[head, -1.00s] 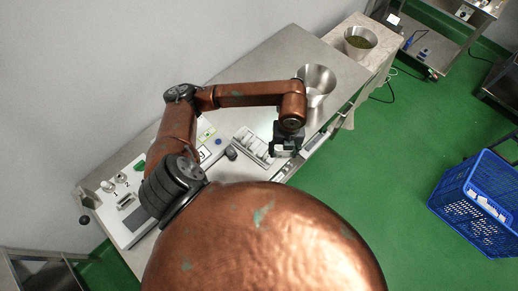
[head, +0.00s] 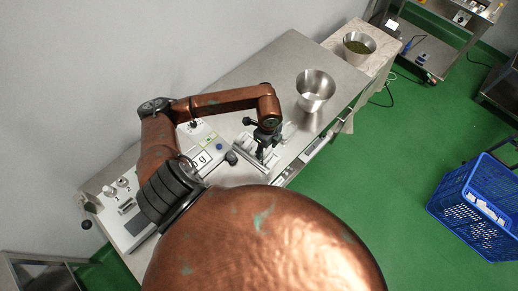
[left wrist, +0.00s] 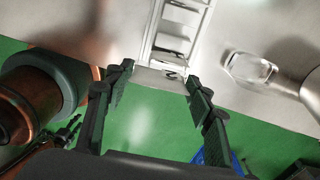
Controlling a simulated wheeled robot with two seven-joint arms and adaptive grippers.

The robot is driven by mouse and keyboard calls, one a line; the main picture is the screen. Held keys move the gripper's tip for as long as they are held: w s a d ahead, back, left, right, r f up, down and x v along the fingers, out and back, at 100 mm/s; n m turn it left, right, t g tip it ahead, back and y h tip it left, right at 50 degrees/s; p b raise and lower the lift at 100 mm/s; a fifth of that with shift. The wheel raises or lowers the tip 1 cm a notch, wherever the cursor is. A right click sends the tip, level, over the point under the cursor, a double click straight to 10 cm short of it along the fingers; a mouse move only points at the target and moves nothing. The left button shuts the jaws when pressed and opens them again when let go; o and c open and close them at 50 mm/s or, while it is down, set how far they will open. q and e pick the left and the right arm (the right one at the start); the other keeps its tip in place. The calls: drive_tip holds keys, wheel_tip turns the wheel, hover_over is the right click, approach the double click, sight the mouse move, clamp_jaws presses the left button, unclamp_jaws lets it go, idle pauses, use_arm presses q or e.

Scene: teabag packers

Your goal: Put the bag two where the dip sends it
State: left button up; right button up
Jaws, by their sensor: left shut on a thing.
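My left gripper (head: 264,150) is over the white slotted rack (head: 243,157) on the steel bench. In the left wrist view, the gripper (left wrist: 160,78) is shut on a pale, flat piece marked 2 (left wrist: 171,75), which I take as bag two. Its fingers are well apart, one at each side of the piece. The rack (left wrist: 150,40) runs away behind it, with several slots. I cannot tell whether the piece touches the rack. The gripper hides part of the rack in the head view. My right gripper is not in view.
A steel bucket (head: 316,84) stands right of the rack. Another bucket (head: 359,43) with green contents is at the back. A white panel unit (head: 120,186) is at left. A blue crate (head: 468,213) stands right, on the green floor.

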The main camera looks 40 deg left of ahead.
use_arm(q)
drive_tip(key=a+f, duration=0.1)
drive_tip(key=f, duration=0.1)
drive_tip(key=w+a+f, duration=0.1)
drive_tip(key=a, duration=0.1)
drive_tip(key=a+f, duration=0.1)
drive_tip(key=f, duration=0.1)
drive_tip(key=shift+w+a+f, duration=0.3)
drive_tip(key=shift+a, duration=0.05)
drive_tip(key=shift+a+f+p, duration=0.2)
drive_tip(key=shift+f+p, duration=0.2)
drive_tip(key=shift+f, duration=1.4)
drive_tip(key=shift+f, duration=0.2)
drive_tip(key=o, duration=0.6)
drive_tip(key=shift+r, duration=0.1)
wheel_tip(320, 180, up, 12)
drive_tip(key=shift+r+b, duration=0.15)
drive_tip(key=shift+b, duration=0.3)
